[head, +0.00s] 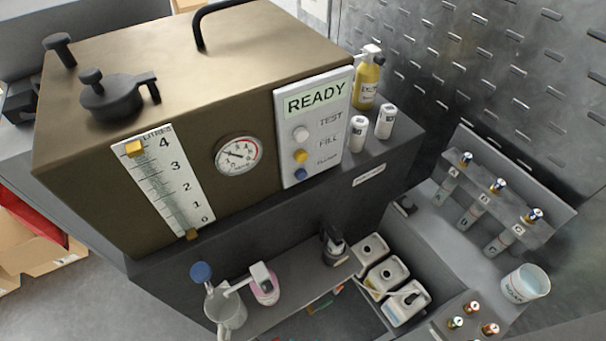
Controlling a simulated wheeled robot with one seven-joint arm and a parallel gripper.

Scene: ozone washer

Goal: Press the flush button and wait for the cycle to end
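The washer (85,190) is a bronze box on a dark grey base. Its white control panel (316,125) has a green display (316,97) reading READY. Below it are three round buttons: a white one (300,133) beside TEST, a yellow one (301,156) beside FILL and a blue flush button (300,174) at the bottom, whose label is small and blurred. Nothing covers the buttons. A litre scale (170,185) on the front has yellow marks near 4 and below 0. A round dial gauge (237,155) sits between scale and panel. My gripper is not in view.
A yellow bottle (367,85) and two white bottles (357,134) stand right of the panel. Below are a jug (226,308), a pink-filled bottle (264,286) and white canisters (405,303). A vial rack (497,195) and tub (524,284) are right. Space before the panel looks free.

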